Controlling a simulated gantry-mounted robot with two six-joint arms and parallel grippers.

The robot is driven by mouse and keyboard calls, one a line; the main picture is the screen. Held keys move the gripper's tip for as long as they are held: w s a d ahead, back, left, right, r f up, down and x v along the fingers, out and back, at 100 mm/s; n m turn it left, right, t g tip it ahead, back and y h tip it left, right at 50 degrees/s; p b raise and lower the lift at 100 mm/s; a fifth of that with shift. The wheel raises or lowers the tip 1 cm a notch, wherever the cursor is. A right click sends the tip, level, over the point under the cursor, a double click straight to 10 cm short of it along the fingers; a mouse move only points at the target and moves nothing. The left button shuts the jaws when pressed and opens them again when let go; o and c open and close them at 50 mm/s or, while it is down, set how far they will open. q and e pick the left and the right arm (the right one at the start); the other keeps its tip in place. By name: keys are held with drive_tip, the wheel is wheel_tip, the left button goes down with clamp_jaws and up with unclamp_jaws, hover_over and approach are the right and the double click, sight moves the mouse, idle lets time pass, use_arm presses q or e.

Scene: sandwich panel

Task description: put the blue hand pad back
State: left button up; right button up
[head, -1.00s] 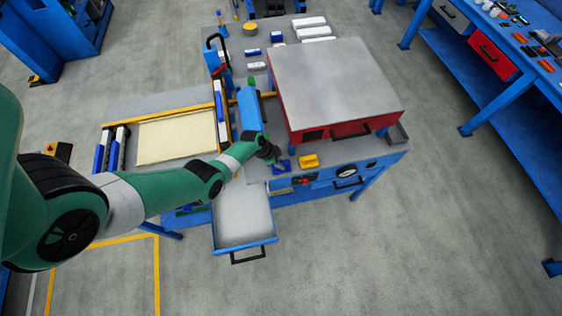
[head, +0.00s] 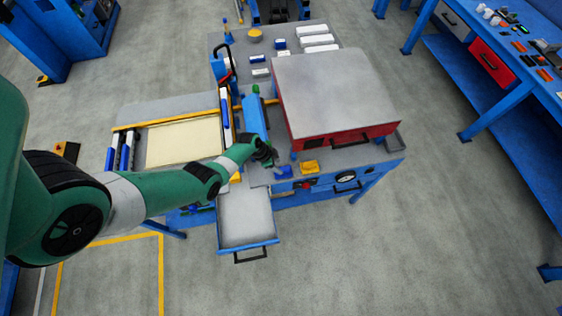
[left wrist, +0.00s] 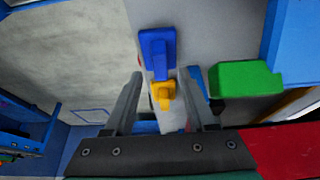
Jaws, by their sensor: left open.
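The blue hand pad (head: 284,171), a flat pad with a raised grip, lies on the grey bench top near its front edge. It also shows in the left wrist view (left wrist: 156,52). A yellow pad (head: 309,167) of similar shape lies just right of it in the head view, and it shows below the blue one in the left wrist view (left wrist: 162,95). My left gripper (head: 268,160) is open and empty, close to the blue pad on its left. In the left wrist view its fingers (left wrist: 166,76) stand apart, with the blue pad just beyond the tips. My right gripper is out of view.
A red press with a grey top (head: 335,95) stands right of the gripper. A blue roller (head: 254,115) is behind it. A green block (left wrist: 245,78) sits beside the right finger in the left wrist view. An open grey drawer (head: 247,218) juts out in front.

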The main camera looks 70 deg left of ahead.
use_arm(q)
drive_tip(key=p+v, duration=0.6)
drive_tip(key=v, duration=0.1)
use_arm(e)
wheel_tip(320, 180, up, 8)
use_arm(q)
drive_tip(key=shift+r, duration=0.1)
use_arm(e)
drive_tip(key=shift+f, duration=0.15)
